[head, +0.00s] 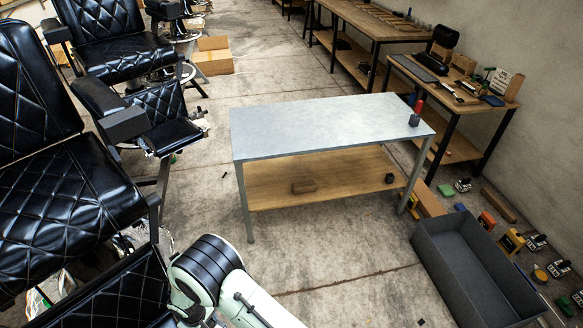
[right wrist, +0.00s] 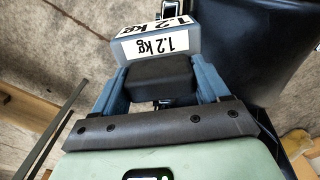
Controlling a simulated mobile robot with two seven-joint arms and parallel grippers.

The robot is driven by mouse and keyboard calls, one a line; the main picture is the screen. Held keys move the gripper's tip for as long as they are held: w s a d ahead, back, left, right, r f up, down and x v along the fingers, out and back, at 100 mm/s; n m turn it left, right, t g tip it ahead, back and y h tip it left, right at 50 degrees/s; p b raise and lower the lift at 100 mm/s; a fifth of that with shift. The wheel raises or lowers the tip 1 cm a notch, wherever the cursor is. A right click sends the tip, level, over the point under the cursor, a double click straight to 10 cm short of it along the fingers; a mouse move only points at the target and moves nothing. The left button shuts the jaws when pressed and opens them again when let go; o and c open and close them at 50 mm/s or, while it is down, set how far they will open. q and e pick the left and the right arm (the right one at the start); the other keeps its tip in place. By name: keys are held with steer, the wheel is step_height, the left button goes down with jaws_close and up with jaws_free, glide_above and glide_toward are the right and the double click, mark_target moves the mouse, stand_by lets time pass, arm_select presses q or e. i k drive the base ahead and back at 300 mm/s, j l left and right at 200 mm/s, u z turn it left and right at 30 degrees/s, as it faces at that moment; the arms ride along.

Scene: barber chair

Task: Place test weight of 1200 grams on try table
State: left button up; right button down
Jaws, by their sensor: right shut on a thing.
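The test weight (right wrist: 206,47) is a grey-blue block with white labels reading "1.2 kg", seen in the right wrist view. My right gripper (right wrist: 160,76) is shut on its dark block-shaped part, between two blue-grey fingers. A table (head: 320,122) with a pale grey top and a wooden lower shelf stands mid-floor in the head view; it appears to be the try table. Its top is bare except for a red and black object (head: 416,112) at the right end. The weight and both grippers do not show in the head view; one of my arms shows at the bottom.
Black padded barber chairs (head: 65,195) crowd the left. A dark open bin (head: 470,275) stands at lower right, near several small items along the wall. Workbenches (head: 455,95) line the right wall. The floor before the table is clear.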

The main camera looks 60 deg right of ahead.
mark_target(328, 119)
steer(key=l+z, duration=0.5)
steer(key=l, duration=2.3)
steer(key=i+l, duration=0.1)
steer(key=l, duration=0.85)
